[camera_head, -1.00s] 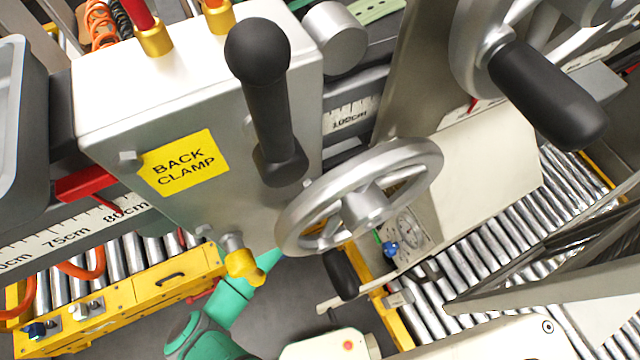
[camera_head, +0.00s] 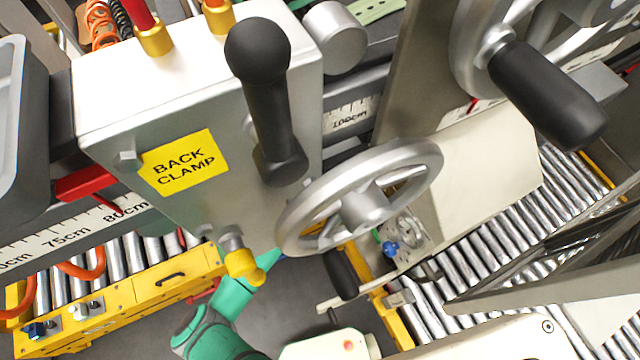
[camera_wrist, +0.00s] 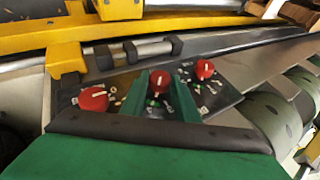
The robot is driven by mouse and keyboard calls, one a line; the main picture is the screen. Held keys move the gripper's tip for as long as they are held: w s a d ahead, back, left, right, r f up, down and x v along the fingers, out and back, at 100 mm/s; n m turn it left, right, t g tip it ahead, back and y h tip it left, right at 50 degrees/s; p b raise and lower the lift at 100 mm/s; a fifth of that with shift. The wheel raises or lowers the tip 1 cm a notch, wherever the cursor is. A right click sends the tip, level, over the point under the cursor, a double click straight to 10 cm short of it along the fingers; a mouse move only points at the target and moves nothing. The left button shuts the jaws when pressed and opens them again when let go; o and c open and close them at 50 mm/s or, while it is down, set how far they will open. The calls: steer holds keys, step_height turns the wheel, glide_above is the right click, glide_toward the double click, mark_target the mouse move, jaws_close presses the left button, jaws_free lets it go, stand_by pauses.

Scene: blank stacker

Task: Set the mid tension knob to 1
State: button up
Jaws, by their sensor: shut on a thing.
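In the wrist view three red knobs with white pointer lines sit on a dark panel. The middle one, the mid tension knob (camera_wrist: 159,79), lies between the fingertips of my gripper (camera_wrist: 160,92). The two green fingers are shut on it. Its white line stands about upright in the picture, and the small numbers around it are too blurred to read. The left knob (camera_wrist: 93,99) and the right knob (camera_wrist: 205,69) are clear of the fingers. In the head view my green arm shows at the bottom, and the fingertips and red knobs are hidden behind the machine.
A yellow beam (camera_wrist: 160,30) and a grey cylinder (camera_wrist: 150,50) lie just behind the panel in the wrist view. In the head view the back clamp box (camera_head: 215,110), a handwheel (camera_head: 362,205) and yellow-framed roller conveyors (camera_head: 130,303) crowd the area around my arm.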

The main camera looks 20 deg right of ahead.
steer(key=g, duration=0.3)
steer(key=shift+w+r+n, duration=0.2)
steer(key=shift+w+n, duration=0.1)
steer(key=shift+w, duration=0.1)
steer(key=g, duration=0.2)
steer(key=g+h, duration=0.1)
steer(key=shift+w+n, duration=0.25)
steer(key=shift+n, duration=0.15)
steer(key=g, duration=0.3)
steer(key=shift+w+a+f+n+g+h, duration=0.1)
steer(key=shift+w+n+g+h, duration=0.1)
steer(key=shift+n+g+h, duration=0.15)
steer(key=shift+g, duration=0.45)
steer(key=shift+o, duration=0.2)
steer(key=shift+w+a+f+g+h, duration=0.15)
steer(key=shift+g+h, duration=0.1)
steer(key=shift+g, duration=0.15)
steer(key=o, duration=1)
steer(key=shift+o, duration=0.2)
